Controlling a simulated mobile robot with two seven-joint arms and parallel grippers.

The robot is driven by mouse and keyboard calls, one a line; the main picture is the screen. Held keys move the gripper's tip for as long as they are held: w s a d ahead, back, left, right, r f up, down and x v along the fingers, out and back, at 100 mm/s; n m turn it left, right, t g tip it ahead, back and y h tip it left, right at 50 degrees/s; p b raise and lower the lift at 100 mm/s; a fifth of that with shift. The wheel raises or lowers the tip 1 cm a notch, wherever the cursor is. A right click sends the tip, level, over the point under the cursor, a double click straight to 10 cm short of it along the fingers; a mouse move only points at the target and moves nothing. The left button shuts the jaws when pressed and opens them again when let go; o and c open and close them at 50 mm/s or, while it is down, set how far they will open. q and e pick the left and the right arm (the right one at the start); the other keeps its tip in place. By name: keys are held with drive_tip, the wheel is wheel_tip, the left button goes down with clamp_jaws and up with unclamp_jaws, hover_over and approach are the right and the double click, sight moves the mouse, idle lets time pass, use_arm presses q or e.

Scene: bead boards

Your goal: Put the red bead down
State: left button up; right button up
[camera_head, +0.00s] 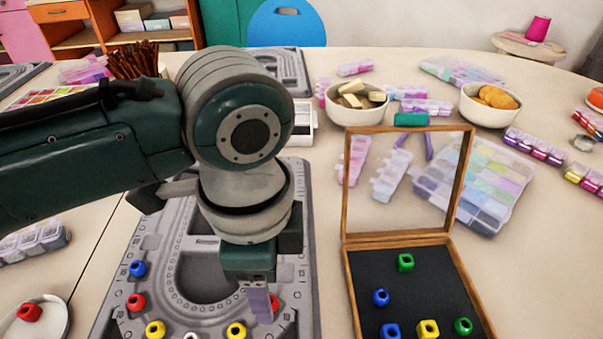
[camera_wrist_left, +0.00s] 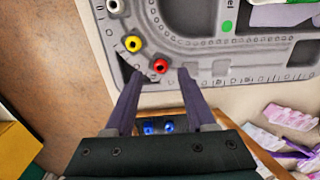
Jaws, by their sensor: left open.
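My left gripper (camera_head: 262,302) is over the right side of the grey bead board (camera_head: 302,215). In the left wrist view its two fingers (camera_wrist_left: 160,80) are open, with nothing held between them. A red bead (camera_wrist_left: 160,66) sits on the board just beyond and between the fingertips; whether they are apart from it in height I cannot tell. In the head view this red bead (camera_head: 275,303) is partly hidden behind a finger. Another red bead (camera_head: 136,301) lies on the board's left side, and one more red bead (camera_head: 29,312) is on a white plate. My right gripper is out of view.
A yellow bead (camera_wrist_left: 133,43) lies beside the red one on the board. Blue (camera_head: 138,268) and yellow (camera_head: 155,329) beads lie on its left side. A wooden box (camera_head: 352,283) with an open clear lid holds several beads at right. Bowls (camera_head: 357,101) stand behind.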

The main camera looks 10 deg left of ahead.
use_arm(q)
wheel_tip(320, 180, up, 9)
drive_tip(key=p, duration=0.2)
drive_tip(key=s+d+f+n+t+h, duration=0.1)
drive_tip(key=s+d+n+t+h, duration=0.15)
drive_tip(key=s+n, duration=0.3)
drive_tip(key=s+a+n+y, duration=0.1)
drive_tip(key=s+a+n, duration=0.2)
drive_tip(key=a, duration=0.3)
drive_tip(key=s+a+n+t+y, duration=0.1)
drive_tip(key=s+a+n, duration=0.2)
drive_tip(key=a, duration=0.3)
drive_tip(key=shift+s+n, duration=0.35)
drive_tip(key=shift+n, duration=0.4)
drive_tip(key=shift+d, duration=0.1)
